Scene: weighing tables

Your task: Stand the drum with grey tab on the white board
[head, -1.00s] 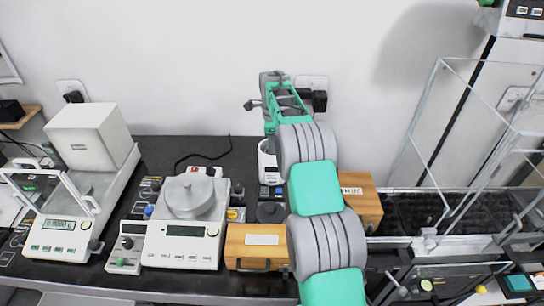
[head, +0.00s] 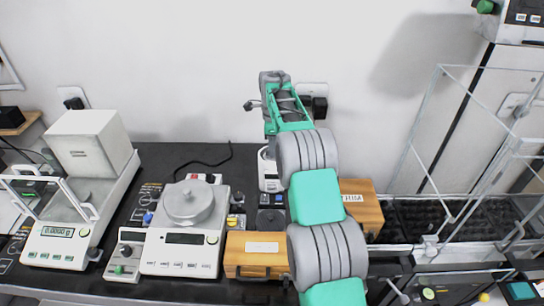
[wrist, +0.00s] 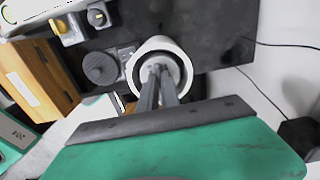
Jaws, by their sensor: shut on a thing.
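In the wrist view my gripper (wrist: 161,72) points down with its two fingers close together, shut on the grey tab in the middle of a round white-rimmed drum (wrist: 139,58). A dark ring lies inside the white rim. In the head view the drum (head: 268,170) shows as a small white shape near the wall, partly behind my arm. It looks upright; I cannot tell whether it touches the table. A white patch (wrist: 72,127) at the lower left of the wrist view may be the white board; my arm hides that area in the head view.
A wooden box (head: 247,258) stands in front, and another (head: 362,204) right of my arm. A dark round weight (head: 270,218) stands near the drum. Left are a balance (head: 186,238) and an enclosed balance (head: 57,246). A clear-walled frame (head: 452,130) stands right.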

